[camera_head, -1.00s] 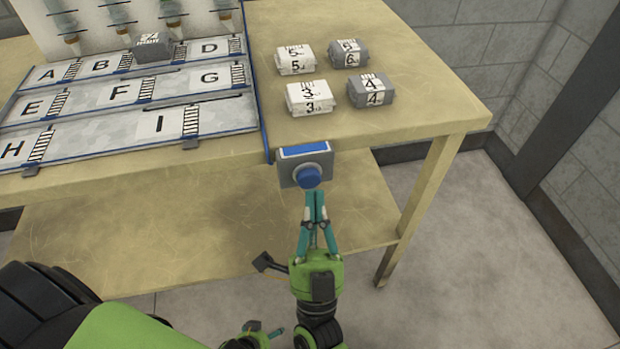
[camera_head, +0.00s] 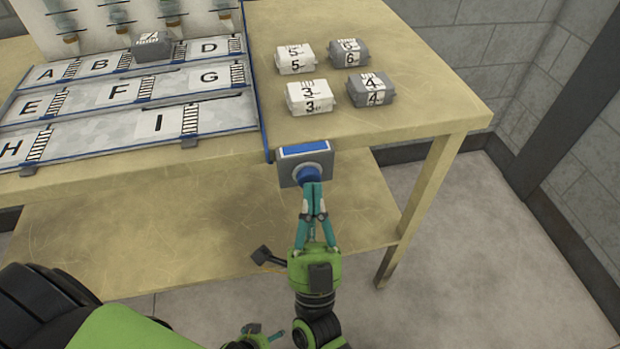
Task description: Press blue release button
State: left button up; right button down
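The blue release button (camera_head: 309,172) sits on a grey box with a blue top strip (camera_head: 304,150), fixed to the front edge of the table. My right gripper (camera_head: 312,186) is shut and empty. Its teal fingertips point up at the button and overlap its lower part in the head view. They look to be at or against the button, but I cannot tell whether it is pressed in. My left gripper (camera_head: 262,334) shows only in part at the bottom edge; its fingers are too small and cut off to read.
The wooden table (camera_head: 420,115) carries white blocks (camera_head: 309,97) and grey blocks (camera_head: 371,89) on its right side. A lettered tray (camera_head: 215,118) with a grey block (camera_head: 152,46) lies on the left. A lower shelf (camera_head: 200,235) is below. The floor at right is clear.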

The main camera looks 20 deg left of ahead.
pick_arm(q)
jog(key=shift+f, duration=0.15)
pick_arm(e)
jog(key=shift+w+a, duration=0.15)
jog(key=shift+w, duration=0.1)
jog(key=shift+s, duration=0.1)
dwell(0.3)
pick_arm(q)
jog(key=shift+w+a+r+p, duration=0.15)
jog(key=shift+w+r+p, duration=0.15)
jog(key=shift+w+r, duration=0.25)
pick_arm(e)
jog(key=shift+s+d, duration=0.5)
jog(key=shift+s, duration=0.15)
pick_arm(q)
jog(key=shift+s, duration=0.1)
jog(key=shift+p+v, duration=0.95)
jog(key=shift+p, duration=0.05)
pick_arm(e)
jog(key=s+d, duration=0.1)
jog(key=s, duration=0.1)
jog(key=s+d, duration=0.1)
jog(key=s, duration=0.1)
jog(key=shift+d, duration=0.4)
